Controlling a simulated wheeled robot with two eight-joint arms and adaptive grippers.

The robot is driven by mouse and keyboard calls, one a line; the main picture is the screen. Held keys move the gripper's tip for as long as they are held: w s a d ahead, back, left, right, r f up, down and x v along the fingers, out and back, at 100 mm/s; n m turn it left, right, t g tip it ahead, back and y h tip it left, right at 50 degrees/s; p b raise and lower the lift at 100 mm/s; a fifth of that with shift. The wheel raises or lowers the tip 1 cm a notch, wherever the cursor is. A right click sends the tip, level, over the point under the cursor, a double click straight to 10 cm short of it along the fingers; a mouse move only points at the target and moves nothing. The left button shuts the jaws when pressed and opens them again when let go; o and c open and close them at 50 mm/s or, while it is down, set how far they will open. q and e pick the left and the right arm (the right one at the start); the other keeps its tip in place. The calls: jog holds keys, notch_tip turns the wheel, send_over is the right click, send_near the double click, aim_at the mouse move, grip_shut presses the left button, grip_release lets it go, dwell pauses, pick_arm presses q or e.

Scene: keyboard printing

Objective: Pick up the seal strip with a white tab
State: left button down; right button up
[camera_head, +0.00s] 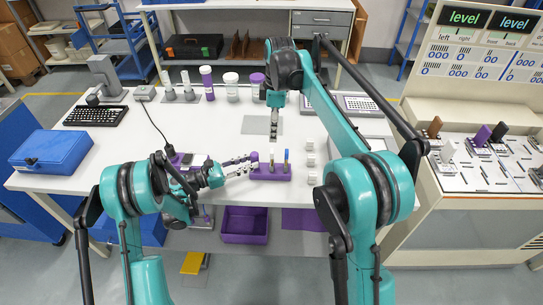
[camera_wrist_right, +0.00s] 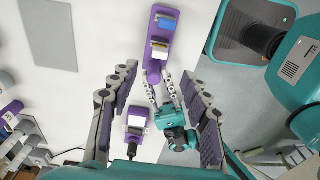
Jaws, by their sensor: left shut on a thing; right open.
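A purple holder (camera_head: 270,174) is near the table's front edge. My left gripper (camera_head: 253,162) is shut on the holder's left end.
A grey mat (camera_head: 262,125) lies behind the holder. Small white blocks (camera_head: 310,160) stand right of it. Bottles (camera_head: 207,84) line the back. A keyboard (camera_head: 96,116) and a blue case (camera_head: 51,152) are at left. A purple bin (camera_head: 244,225) is below the table's front.

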aim_at(272, 151)
jog(key=shift+h, duration=0.3)
notch_tip(272, 151, down, 6)
jog(key=shift+a+r, duration=0.15)
jog(key=shift+s+a+f, duration=0.1)
jog(key=shift+a+f, duration=0.05)
jog(key=shift+f, duration=2.6)
jog(key=c, duration=1)
